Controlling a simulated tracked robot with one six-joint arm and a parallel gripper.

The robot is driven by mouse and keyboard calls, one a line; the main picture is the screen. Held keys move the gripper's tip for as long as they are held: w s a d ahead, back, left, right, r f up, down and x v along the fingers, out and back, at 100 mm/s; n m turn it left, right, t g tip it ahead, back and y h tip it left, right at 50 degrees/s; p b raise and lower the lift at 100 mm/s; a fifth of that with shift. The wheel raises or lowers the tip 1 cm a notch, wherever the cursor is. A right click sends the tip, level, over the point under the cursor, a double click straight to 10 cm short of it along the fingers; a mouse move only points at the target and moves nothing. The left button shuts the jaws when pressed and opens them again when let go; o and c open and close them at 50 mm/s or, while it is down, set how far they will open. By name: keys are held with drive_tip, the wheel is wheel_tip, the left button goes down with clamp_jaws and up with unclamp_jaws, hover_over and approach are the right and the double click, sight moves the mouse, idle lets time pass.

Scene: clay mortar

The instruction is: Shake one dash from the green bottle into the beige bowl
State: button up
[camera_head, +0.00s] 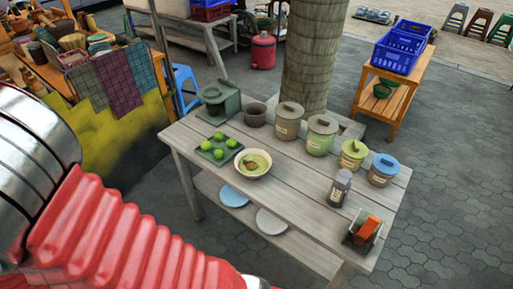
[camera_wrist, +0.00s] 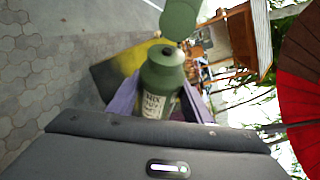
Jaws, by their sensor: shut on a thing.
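The green bottle (camera_wrist: 162,85) is in my gripper (camera_wrist: 160,98) in the wrist view, with pale lettering on its front. The purple fingers press on it from both sides. A round green piece (camera_wrist: 180,18) shows just above the bottle's top; I cannot tell whether it is joined to it. The beige bowl (camera_head: 252,173) stands on the grey wooden table in the head view, with green and yellowish contents. My gripper and the bottle are out of the head view, so their distance from the bowl cannot be told.
The grey table (camera_head: 290,190) also bears a tray (camera_head: 203,153) of several green balls left of the bowl, a dark pot (camera_head: 256,115) behind it, and several lidded jars (camera_head: 322,138). A grey-topped shaker (camera_head: 339,188) and an orange item (camera_head: 368,229) stand at the right.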

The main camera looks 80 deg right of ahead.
drive_tip(key=s+d+f+m+g+h, duration=0.1)
drive_tip(key=s+d+m+g+h, duration=0.3)
drive_tip(key=d, duration=0.8)
drive_tip(key=s+d+f+m+g+h, duration=0.1)
drive_tip(key=s+d+m+g+h, duration=0.3)
drive_tip(key=d, duration=0.9)
drive_tip(key=s+d+f+m+g+h, duration=0.15)
drive_tip(key=s+d, duration=0.45)
drive_tip(key=d, duration=0.6)
drive_tip(key=s+d+f+m+g, duration=0.1)
drive_tip(key=s+d+m+g, duration=0.2)
drive_tip(key=s, duration=0.8)
drive_tip(key=s+d+f+m+g, duration=0.1)
drive_tip(key=s+d+m+g, duration=0.3)
drive_tip(key=s+d, duration=0.4)
drive_tip(key=s+d+f+m+g, duration=0.2)
drive_tip(key=s+d+g, duration=0.3)
drive_tip(key=s, duration=0.9)
drive_tip(key=shift+s+d+m+g, duration=0.2)
drive_tip(key=shift+d+m+g, duration=0.2)
drive_tip(key=shift+m, duration=0.45)
drive_tip(key=shift+y, duration=0.25)
drive_tip(key=shift+r, duration=0.1)
